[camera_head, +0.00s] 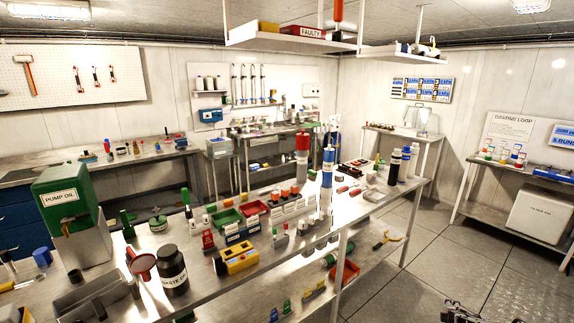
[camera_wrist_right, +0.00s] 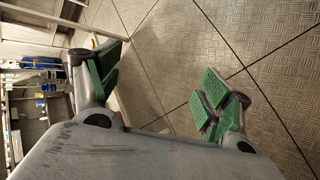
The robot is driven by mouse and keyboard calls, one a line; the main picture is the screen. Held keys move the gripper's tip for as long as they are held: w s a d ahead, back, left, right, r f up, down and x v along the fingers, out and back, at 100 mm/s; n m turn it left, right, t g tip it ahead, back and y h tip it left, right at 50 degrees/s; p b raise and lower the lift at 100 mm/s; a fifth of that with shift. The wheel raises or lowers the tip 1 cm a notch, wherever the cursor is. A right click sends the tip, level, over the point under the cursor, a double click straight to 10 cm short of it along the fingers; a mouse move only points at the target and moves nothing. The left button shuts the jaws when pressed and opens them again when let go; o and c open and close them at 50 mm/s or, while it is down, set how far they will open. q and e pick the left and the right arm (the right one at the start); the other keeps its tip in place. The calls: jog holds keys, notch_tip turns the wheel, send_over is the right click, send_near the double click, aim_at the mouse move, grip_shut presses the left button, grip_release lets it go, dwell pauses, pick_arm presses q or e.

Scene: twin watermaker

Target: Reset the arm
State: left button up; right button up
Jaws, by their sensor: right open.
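My right gripper (camera_wrist_right: 158,88) is open in the right wrist view. Its two green-padded fingers are wide apart with nothing between them, over bare patterned floor. In the head view, a dark part that looks like my right arm's end (camera_head: 460,314) shows at the bottom edge, right of the bench and over the floor. Most of it is cut off by the frame. I cannot make out my left gripper in the head view.
A long metal bench (camera_head: 225,290) carries a green pump oil box (camera_head: 68,192), a dark bottle (camera_head: 172,270), a yellow device (camera_head: 238,258) and tall cylinders (camera_head: 327,168). A white box (camera_head: 540,215) sits under the right table. The floor (camera_head: 430,260) between is clear.

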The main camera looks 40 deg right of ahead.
jog(key=s+a+f+m+g+y, duration=0.15)
jog(key=s+a+f, duration=0.25)
jog(key=a+f, duration=0.9)
jog(key=s+a+f+t+y, duration=0.1)
jog(key=s+a+f+y, duration=0.2)
jog(key=a+f, duration=1.05)
jog(key=s+a+f+m+y, duration=0.1)
jog(key=a+f+y, duration=0.1)
jog(key=a, duration=1.8)
jog(key=s+a+f+m+y, duration=0.1)
jog(key=a+f+y, duration=0.1)
jog(key=a, duration=1.9)
jog(key=shift+s+a+f+g, duration=0.3)
jog(key=shift+f+g, duration=0.05)
jog(key=shift+g, duration=0.1)
jog(key=shift+y, duration=0.25)
